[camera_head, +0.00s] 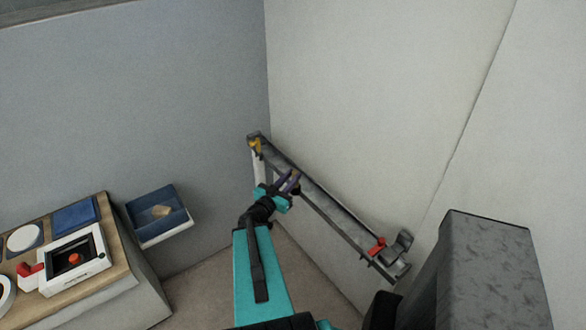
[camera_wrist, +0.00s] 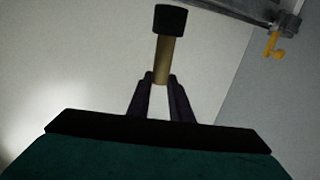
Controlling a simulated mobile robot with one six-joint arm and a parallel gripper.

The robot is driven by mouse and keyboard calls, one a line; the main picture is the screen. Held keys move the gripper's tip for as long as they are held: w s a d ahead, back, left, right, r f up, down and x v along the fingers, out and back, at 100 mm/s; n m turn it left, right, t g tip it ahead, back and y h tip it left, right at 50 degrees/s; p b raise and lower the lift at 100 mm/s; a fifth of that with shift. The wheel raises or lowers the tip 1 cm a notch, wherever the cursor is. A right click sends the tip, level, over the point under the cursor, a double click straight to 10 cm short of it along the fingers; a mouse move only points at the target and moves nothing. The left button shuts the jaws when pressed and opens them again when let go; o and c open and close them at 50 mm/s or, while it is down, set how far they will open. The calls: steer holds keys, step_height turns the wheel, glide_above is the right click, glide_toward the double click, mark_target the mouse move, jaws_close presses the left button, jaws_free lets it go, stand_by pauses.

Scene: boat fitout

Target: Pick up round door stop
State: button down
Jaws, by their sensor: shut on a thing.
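The round door stop (camera_wrist: 163,60) is a short brass-coloured rod with a black end cap. In the wrist view it stands out from between my gripper's fingertips (camera_wrist: 160,82), with the black cap at its far end. The fingers are shut on its near end. In the head view my gripper (camera_head: 289,183) is in front of the long grey wall shelf. The door stop is barely visible there, mostly hidden by the fingers. Its gap to the shelf cannot be told.
The long grey shelf (camera_head: 328,204) runs along the right wall, with a yellow part (camera_head: 255,146), a red part (camera_head: 377,246) and a grey fitting (camera_head: 399,246). A blue tray (camera_head: 150,205) holds a tan piece. A wooden-topped counter (camera_head: 119,259) stands at left.

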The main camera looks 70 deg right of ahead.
steer(key=shift+s+a+r+p, duration=0.1)
steer(key=shift+s+a+p, duration=0.05)
steer(key=shift+a+p, duration=0.25)
stand_by(0.6)
